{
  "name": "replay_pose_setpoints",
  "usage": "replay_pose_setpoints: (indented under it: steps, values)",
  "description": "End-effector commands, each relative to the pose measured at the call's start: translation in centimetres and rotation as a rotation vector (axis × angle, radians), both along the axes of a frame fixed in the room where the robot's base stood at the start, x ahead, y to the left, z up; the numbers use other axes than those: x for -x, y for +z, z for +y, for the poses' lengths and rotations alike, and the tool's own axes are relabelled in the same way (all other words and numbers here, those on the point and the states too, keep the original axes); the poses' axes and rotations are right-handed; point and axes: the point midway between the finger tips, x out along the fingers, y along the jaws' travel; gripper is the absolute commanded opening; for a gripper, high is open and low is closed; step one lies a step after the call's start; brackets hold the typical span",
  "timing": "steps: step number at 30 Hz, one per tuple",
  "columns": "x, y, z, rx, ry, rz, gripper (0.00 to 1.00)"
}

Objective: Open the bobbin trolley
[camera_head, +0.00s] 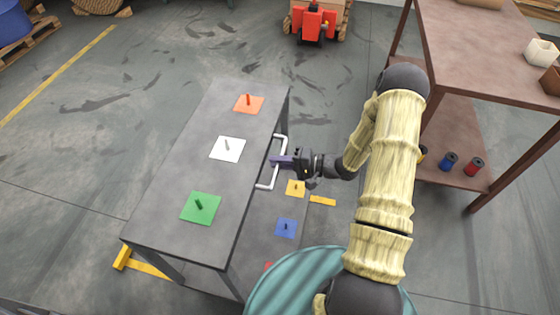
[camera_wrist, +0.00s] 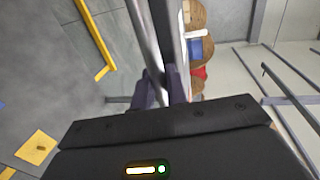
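The bobbin trolley (camera_head: 178,180) is a grey table-like cart standing left of my arm. Its top carries an orange, a white and a green square plate, each with a short peg. A white U-shaped handle (camera_head: 266,187) sticks out from its right side. My gripper (camera_head: 282,161) is at the middle of this handle, its dark fingers reaching across the bar. In the wrist view, the bar (camera_wrist: 147,40) runs down to the fingers (camera_wrist: 161,88) and seems to lie between them. Whether they press on it cannot be told.
Yellow (camera_head: 295,188) and blue (camera_head: 285,228) plates show low beside the trolley. A brown table (camera_head: 470,65) stands at the right, with small bobbins on its lower shelf. A red machine (camera_head: 314,22) is at the back. The floor behind the trolley is clear.

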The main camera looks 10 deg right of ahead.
Motion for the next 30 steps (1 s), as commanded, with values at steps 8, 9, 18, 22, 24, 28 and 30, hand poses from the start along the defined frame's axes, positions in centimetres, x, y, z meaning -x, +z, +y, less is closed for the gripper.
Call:
replay_pose_setpoints:
  steps: [8, 9, 18, 22, 24, 28, 30]
  values:
    - [0.1, -0.1, 0.0, 0.001, 0.001, 0.002, 0.33]
    - [0.1, -0.1, -0.1, 0.001, 0.001, 0.002, 0.33]
    - [0.7, 0.4, -1.8, 0.002, -0.004, 0.001, 0.33]
    - [1.6, 0.8, -3.8, 0.003, -0.005, 0.0, 0.33]
    - [2.2, 1.1, -5.1, 0.002, -0.006, 0.0, 0.33]
    - [3.3, 1.6, -7.4, 0.002, -0.005, 0.001, 0.33]
    - [3.9, 1.8, -8.7, 0.004, -0.005, 0.002, 0.33]
